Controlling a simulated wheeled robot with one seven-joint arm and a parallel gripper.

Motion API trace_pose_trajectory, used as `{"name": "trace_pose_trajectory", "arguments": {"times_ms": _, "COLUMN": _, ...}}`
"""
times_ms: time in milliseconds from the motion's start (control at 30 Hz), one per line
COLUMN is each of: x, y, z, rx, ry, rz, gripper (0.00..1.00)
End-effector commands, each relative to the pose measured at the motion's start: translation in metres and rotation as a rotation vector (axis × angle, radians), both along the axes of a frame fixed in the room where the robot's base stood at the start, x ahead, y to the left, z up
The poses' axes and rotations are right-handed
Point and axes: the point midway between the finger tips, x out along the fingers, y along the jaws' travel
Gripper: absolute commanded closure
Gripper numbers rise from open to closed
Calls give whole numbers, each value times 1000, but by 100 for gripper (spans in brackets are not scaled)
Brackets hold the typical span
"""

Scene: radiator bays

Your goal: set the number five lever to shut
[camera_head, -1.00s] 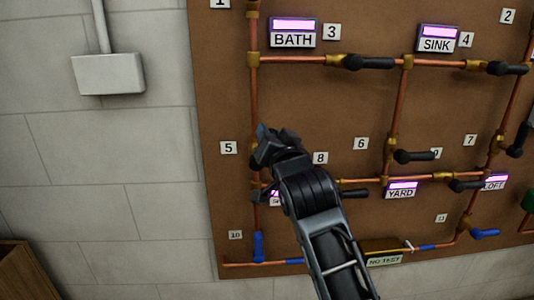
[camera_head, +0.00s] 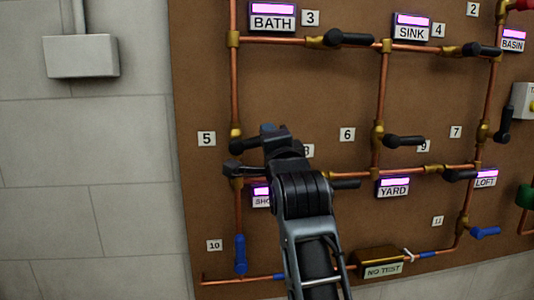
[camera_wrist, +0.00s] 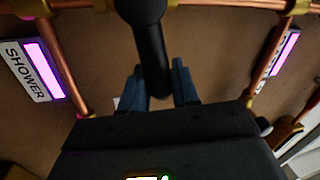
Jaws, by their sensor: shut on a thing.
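The number 5 tag (camera_head: 206,139) is on the board, left of the left vertical copper pipe. A brass valve body (camera_head: 236,146) sits on that pipe beside the tag. In the wrist view, the black number five lever (camera_wrist: 150,48) stands out crosswise from the pipe. Its end lies between the blue fingers of my gripper (camera_wrist: 161,84), which are shut on it.
The SHOWER sign (camera_wrist: 27,70) is close below, partly covered by my arm in the head view. The number 8 lever (camera_head: 346,184) is near my wrist on the right. A blue lever (camera_head: 240,254) is lower on the same pipe. Bare board lies around number 6 (camera_head: 347,134).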

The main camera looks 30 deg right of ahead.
Motion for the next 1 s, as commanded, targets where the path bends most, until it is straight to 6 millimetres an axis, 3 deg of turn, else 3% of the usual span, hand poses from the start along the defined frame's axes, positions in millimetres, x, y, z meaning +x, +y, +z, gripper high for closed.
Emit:
{"name": "trace_pose_trajectory", "arguments": {"times_ms": 33, "x": 0, "y": 0, "z": -10, "rx": 31, "ry": -8, "rz": -1, "gripper": 100}}
{"name": "trace_pose_trajectory", "arguments": {"times_ms": 200, "x": -1, "y": -1, "z": -15, "rx": 120, "ry": -37, "rz": -1, "gripper": 100}}
{"name": "trace_pose_trajectory", "arguments": {"times_ms": 967, "x": 0, "y": -3, "z": -18, "rx": 207, "ry": -61, "rz": -3, "gripper": 100}}
{"name": "trace_pose_trajectory", "arguments": {"times_ms": 1000, "x": 0, "y": -3, "z": -18, "rx": 207, "ry": -61, "rz": -3, "gripper": 67}}
